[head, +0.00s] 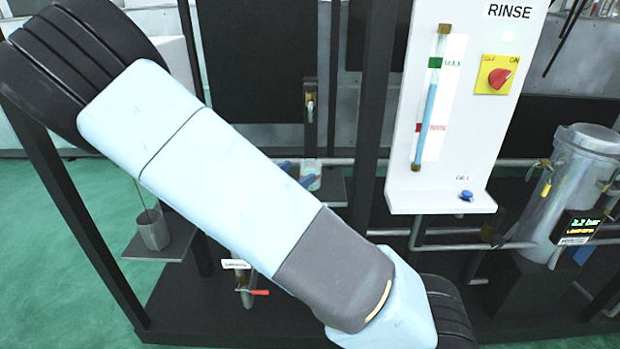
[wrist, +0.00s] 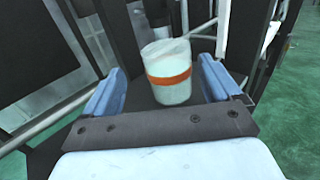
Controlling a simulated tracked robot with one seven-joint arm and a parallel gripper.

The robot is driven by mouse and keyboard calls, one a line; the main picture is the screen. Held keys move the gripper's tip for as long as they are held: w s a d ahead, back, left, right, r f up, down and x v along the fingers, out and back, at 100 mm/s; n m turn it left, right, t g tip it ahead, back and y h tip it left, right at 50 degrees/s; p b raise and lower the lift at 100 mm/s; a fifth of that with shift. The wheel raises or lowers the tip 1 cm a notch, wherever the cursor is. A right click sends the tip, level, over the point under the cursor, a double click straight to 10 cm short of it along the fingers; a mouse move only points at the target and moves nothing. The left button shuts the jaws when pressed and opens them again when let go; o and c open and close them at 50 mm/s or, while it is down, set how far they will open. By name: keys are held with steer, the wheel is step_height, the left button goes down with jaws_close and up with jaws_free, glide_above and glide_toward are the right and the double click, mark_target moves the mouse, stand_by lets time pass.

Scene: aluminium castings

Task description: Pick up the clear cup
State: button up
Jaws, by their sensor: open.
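The clear cup (wrist: 170,90) is a whitish, see-through cup with an orange band. In the wrist view it stands upright ahead of my gripper (wrist: 160,68), between the lines of the two blue fingers. The fingers are apart, with a gap visible on each side of the cup. I cannot tell how far the fingertips reach along it. In the head view the cup (head: 312,169) shows small and partly hidden beside the blue fingers of my gripper (head: 297,174), at a dark shelf (head: 334,190). My arm hides part of this area.
A grey cup (head: 153,231) with a thin rod stands on a left shelf (head: 178,243). A white RINSE panel (head: 440,185) with a tube gauge and red switch (head: 499,78) is right of the cup. Dark posts and a pipe (head: 345,161) are close by. A metal canister (head: 572,185) stands far right.

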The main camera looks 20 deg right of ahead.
mark_target(317, 165)
steer(key=shift+x, duration=0.85)
steer(key=x, duration=0.2)
steer(key=s+x, duration=0.1)
steer(key=x, duration=0.1)
steer(key=shift+w+d+f, duration=0.1)
steer(key=shift+d, duration=0.2)
steer(key=shift+w+d, duration=0.35)
steer(key=shift+d, duration=0.25)
steer(key=c, duration=1.2)
steer(key=shift+c, duration=0.2)
